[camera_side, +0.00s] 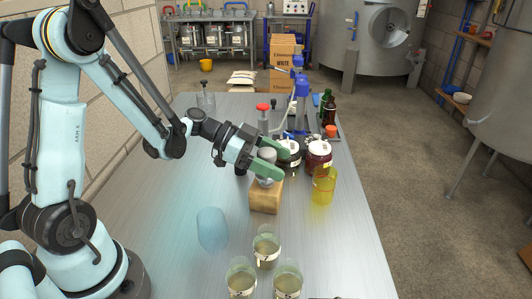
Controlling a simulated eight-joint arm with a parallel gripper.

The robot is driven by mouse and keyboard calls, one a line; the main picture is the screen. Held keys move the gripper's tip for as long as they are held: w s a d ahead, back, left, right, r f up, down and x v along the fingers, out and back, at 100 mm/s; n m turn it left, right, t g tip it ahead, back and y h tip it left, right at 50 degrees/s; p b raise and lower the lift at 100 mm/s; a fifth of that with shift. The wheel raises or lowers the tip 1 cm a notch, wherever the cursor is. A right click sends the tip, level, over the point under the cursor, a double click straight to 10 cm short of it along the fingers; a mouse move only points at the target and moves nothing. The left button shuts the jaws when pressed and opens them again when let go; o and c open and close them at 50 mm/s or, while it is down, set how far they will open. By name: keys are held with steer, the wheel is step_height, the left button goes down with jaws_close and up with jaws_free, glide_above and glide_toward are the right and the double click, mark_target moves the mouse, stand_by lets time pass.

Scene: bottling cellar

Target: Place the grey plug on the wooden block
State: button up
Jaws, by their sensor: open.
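The grey plug (266,182) appears to stand upright on top of the wooden block (264,199), near the middle of the metal table. My gripper (283,163) reaches in from the left at the plug's height, with its two green fingers apart. Grey shows between the fingers and again below the near finger, which hides the plug's middle. The gripper is open; I cannot tell whether either finger touches the plug. The block's front face is in clear view.
A light blue cup (212,229) is left of the block. Several glasses of liquid (267,247) stand in front. A yellow glass (324,186) and a dark red jar (318,157) stand close on the right. Bottles (328,108) crowd behind. The table's left side is mostly clear.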

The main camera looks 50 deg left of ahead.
steer(key=shift+r, duration=0.1)
steer(key=shift+s+a+r, duration=0.15)
steer(key=shift+a, duration=0.05)
steer(key=v, duration=1.1)
steer(key=s+d+f+n+y, duration=0.1)
steer(key=s+d+n+y, duration=0.4)
steer(key=n+y, duration=0.6)
steer(key=shift+d, duration=0.75)
